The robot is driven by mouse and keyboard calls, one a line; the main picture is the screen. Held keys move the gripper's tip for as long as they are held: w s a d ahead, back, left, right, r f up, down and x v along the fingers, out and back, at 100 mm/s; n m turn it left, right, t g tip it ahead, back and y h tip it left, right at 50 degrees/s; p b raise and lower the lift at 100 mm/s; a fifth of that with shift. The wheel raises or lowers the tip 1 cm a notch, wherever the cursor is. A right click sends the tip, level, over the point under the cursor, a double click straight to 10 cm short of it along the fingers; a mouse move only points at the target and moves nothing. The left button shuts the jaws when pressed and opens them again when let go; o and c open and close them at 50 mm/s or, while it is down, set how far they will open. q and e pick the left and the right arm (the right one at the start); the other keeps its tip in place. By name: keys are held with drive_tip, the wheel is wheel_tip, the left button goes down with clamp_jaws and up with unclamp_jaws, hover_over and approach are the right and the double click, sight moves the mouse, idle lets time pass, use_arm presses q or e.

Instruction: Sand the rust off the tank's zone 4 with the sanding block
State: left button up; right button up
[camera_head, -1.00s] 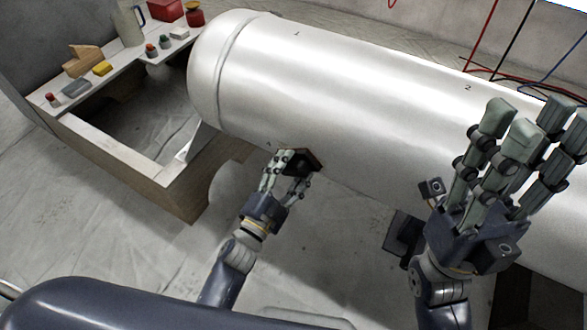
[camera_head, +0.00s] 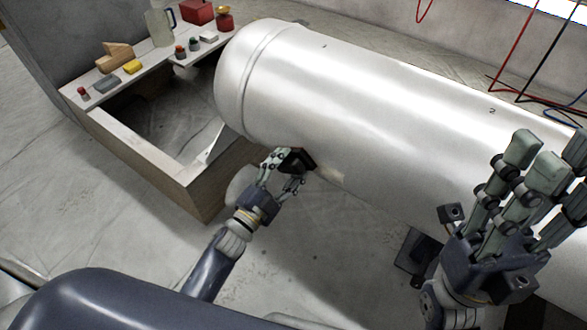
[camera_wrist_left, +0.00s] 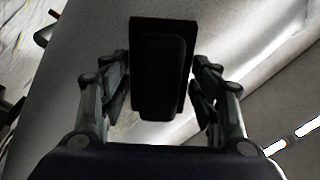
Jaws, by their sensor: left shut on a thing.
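The tank (camera_head: 350,100) is a long white cylinder lying across the head view, with small numerals 1 and 2 along its upper side. No numeral 4 is readable. A faint brownish patch (camera_head: 330,175) shows low on the near side, just right of the block. My left gripper (camera_head: 290,172) is shut on the dark sanding block (camera_head: 298,159), at the tank's lower near side. The block (camera_wrist_left: 160,75) sits between the fingers in the left wrist view; I cannot tell whether it touches the tank. My right gripper (camera_head: 530,170) is open and empty, fingers raised, in front of the tank's right part.
A bench (camera_head: 150,150) at the left holds a jug (camera_head: 160,25), a red box (camera_head: 197,10), a wooden block (camera_head: 114,57), a yellow block (camera_head: 132,67) and small items. A dark support (camera_head: 416,250) stands below the tank. Red, black and blue cables hang at the upper right.

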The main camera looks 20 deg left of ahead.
use_arm(q)
drive_tip(key=shift+s, duration=0.1)
drive_tip(key=v, duration=0.3)
drive_tip(key=shift+s+p, duration=0.15)
drive_tip(key=shift+p, duration=0.15)
drive_tip(key=shift+v, duration=1.25)
drive_tip(key=p+v, duration=0.1)
drive_tip(key=v, duration=0.2)
